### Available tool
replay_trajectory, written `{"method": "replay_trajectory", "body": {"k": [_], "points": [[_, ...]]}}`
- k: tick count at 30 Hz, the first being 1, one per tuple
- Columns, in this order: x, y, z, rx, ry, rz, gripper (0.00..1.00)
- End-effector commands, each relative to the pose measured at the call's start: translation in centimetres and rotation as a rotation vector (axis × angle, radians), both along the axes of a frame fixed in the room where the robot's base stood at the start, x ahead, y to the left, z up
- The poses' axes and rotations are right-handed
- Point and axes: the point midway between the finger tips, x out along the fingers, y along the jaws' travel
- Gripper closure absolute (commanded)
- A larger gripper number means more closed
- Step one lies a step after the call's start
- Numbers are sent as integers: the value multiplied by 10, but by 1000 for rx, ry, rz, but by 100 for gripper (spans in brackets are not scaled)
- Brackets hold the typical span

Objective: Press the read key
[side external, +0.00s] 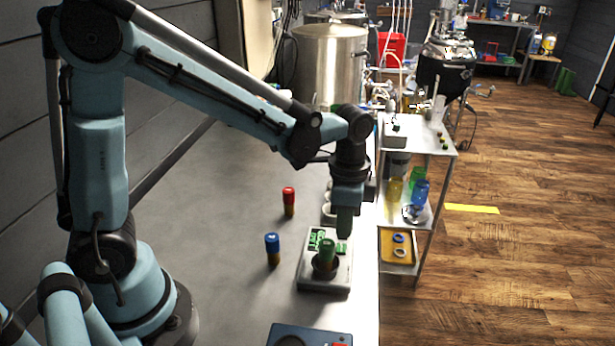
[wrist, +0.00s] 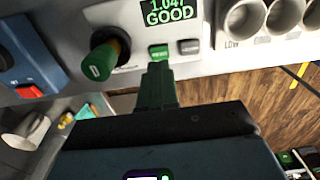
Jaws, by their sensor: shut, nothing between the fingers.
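The grey meter (side external: 325,285) stands on the bench near its right edge. Its display (wrist: 168,12) is lit green and reads "1.047 GOOD". A green-capped vial (wrist: 106,60) sits in the meter's round well; it also shows in the side view (side external: 327,250). A green key (wrist: 158,51) and a grey key (wrist: 190,46) lie below the display; their lettering is too small to read. My gripper (wrist: 159,68) is shut and empty, its tips right at the lower edge of the green key. In the side view my gripper (side external: 344,235) points down over the meter; contact cannot be told.
A red-capped vial (side external: 289,200) and a blue-capped vial (side external: 272,248) stand left of the meter. A blue box (side external: 300,336) with a red button is at the front. A rack of cups (wrist: 287,14), one marked LOW, adjoins the meter. A shelf cart (side external: 432,150) stands right of the bench.

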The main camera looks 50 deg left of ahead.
Motion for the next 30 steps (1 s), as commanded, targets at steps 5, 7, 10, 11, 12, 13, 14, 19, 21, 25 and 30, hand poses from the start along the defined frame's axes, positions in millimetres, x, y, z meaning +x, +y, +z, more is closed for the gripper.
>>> {"method": "replay_trajectory", "body": {"k": [5, 7, 10, 11, 12, 13, 14, 19, 21, 25, 30], "points": [[0, 0, 21, 1, 4, 0, 100], [0, 0, 27, 0, 4, 0, 100], [0, 0, 33, 1, 5, 0, 100], [-1, 0, 34, 0, 6, 0, 100], [-1, 0, 35, 0, 6, 0, 100], [-1, 0, 35, 0, 6, 0, 100], [-1, 0, 36, 0, 6, 0, 100], [0, 0, 36, 0, 6, 0, 100], [0, 0, 36, 0, 6, 0, 100], [0, 0, 36, 0, 6, 0, 100], [0, 0, 36, 0, 6, 0, 100]]}}
